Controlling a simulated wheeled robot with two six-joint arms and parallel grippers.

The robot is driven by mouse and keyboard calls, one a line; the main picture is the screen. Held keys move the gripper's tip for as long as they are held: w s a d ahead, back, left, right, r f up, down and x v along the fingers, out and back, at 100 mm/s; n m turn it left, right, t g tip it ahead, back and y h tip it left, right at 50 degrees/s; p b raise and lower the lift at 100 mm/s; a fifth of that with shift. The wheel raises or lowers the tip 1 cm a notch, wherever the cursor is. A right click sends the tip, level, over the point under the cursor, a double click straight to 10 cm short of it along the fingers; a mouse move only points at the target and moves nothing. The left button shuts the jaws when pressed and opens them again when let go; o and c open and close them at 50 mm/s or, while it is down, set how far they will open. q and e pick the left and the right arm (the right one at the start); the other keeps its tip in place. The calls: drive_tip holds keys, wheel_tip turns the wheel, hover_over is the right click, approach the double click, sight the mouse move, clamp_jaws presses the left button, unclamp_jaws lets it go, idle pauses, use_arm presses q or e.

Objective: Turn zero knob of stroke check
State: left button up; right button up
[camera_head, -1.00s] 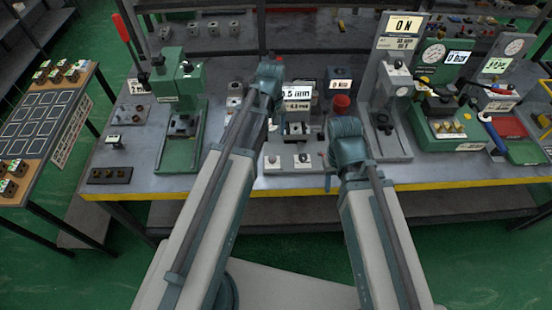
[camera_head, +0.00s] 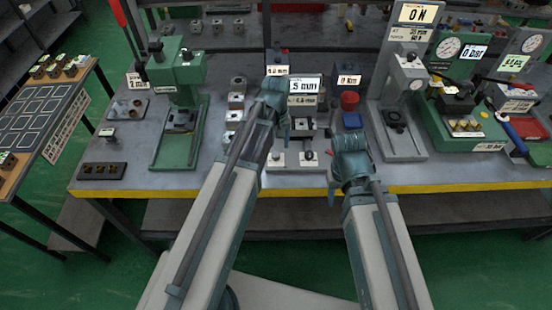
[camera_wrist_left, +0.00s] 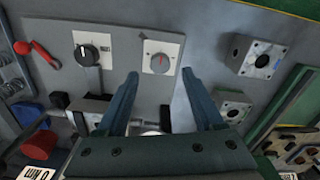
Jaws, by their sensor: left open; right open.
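The stroke check station stands mid-bench, with a display reading about 5 mm (camera_head: 305,86). Two knobs on white plates sit at its front. The left wrist view shows a black knob (camera_wrist_left: 88,53) and a grey knob with a red pointer (camera_wrist_left: 159,63); I cannot read which is the zero knob. My left gripper (camera_wrist_left: 159,76) is open and empty, its fingers either side of the red-pointer knob in that view, with no contact seen. In the head view my left gripper (camera_head: 284,122) is over the station. My right gripper (camera_head: 334,190) is open near the bench's front edge.
A green press (camera_head: 181,90) stands left of the station. A grey stand with an ON display (camera_head: 415,14) and a green gauge unit (camera_head: 450,115) are to the right. A red cap (camera_head: 349,101) sits near the station. Grey blocks (camera_wrist_left: 255,57) lie beside the knobs.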

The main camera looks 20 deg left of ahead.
sight(276, 155)
use_arm(q)
wheel_tip(276, 155, down, 4)
drive_tip(key=b, duration=0.3)
drive_tip(key=shift+f, duration=0.25)
clamp_jaws()
